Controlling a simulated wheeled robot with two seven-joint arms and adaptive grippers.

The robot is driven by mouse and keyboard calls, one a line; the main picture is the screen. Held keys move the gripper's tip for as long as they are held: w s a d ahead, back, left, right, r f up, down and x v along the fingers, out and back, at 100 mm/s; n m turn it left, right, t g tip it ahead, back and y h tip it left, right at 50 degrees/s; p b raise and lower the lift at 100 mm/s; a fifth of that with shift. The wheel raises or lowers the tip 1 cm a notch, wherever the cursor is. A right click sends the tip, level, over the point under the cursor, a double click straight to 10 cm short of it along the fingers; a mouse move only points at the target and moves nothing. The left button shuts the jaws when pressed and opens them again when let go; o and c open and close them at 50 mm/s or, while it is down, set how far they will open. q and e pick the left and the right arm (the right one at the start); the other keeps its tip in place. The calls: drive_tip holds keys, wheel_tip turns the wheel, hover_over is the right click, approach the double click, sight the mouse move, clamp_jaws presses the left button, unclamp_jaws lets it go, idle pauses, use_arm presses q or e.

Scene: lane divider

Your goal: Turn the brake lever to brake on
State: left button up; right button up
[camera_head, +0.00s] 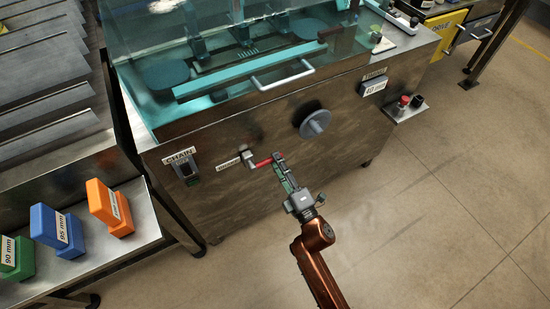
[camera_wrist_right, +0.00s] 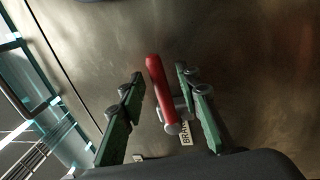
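The brake lever has a red handle (camera_head: 264,162) on a grey pivot on the front panel of the steel machine. A label (camera_head: 229,163) sits left of the pivot. My right gripper (camera_head: 280,160) is at the handle's free end. In the right wrist view the red handle (camera_wrist_right: 159,88) lies between the two green fingers of the open gripper (camera_wrist_right: 158,74). A gap shows on the left finger's side; the right finger is closer, and contact cannot be told. My left gripper is out of view.
A grey round knob (camera_head: 315,123) sticks out right of the lever. A CHAIN switch (camera_head: 186,171) is at the left. A red button (camera_head: 404,101) is at the right. Colored blocks (camera_head: 110,207) stand on the left shelf. Open floor lies in front.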

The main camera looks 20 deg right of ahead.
drive_tip(key=v, duration=1)
